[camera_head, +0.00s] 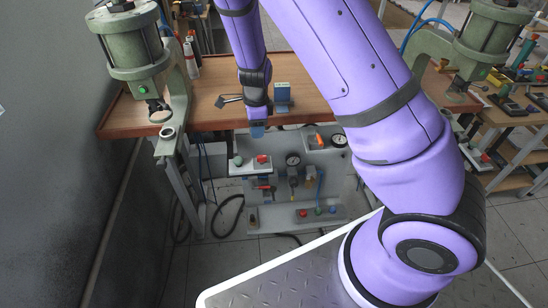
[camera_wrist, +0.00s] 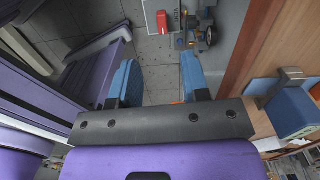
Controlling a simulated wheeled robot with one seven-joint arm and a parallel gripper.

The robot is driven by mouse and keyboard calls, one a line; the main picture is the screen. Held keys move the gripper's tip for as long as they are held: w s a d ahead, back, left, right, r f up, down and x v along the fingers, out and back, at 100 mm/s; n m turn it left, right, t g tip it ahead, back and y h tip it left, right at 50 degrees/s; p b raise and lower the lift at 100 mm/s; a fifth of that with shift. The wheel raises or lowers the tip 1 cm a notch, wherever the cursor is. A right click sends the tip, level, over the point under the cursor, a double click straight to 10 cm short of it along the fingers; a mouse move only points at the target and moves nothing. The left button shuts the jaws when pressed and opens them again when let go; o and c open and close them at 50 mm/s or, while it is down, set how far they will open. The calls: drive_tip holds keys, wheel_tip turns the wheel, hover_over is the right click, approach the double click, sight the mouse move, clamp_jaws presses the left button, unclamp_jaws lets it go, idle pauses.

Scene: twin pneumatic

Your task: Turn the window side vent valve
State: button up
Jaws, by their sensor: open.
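A grey pneumatic panel (camera_head: 335,187) stands below the bench edge, with pressure gauges, small valves and coloured buttons. A red-handled valve (camera_head: 263,183) is on its left part, and an orange handle (camera_head: 320,138) is at its upper right. I cannot tell which is the window side vent valve. My gripper (camera_head: 257,131) hangs at the bench's front edge, above the panel's left part. In the wrist view its blue fingers (camera_wrist: 160,85) are spread apart with nothing between them. Beyond them are a metal valve body (camera_wrist: 208,34) and a red part (camera_wrist: 162,22), not touched by the fingers.
The wooden bench (camera_head: 215,112) runs close behind my gripper. Green presses stand left (camera_head: 135,50) and right (camera_head: 485,40). Hoses lie on the floor beside the panel.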

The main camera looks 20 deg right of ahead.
sight(262, 156)
drive_tip(key=shift+m, duration=0.5)
drive_tip(key=f, duration=0.8)
drive_tip(key=d+f, duration=0.1)
drive_tip(key=f, duration=0.3)
drive_tip(key=shift+s+d+f, duration=0.1)
drive_tip(key=shift+s+f, duration=0.05)
drive_tip(key=shift+f, duration=0.15)
clamp_jaws()
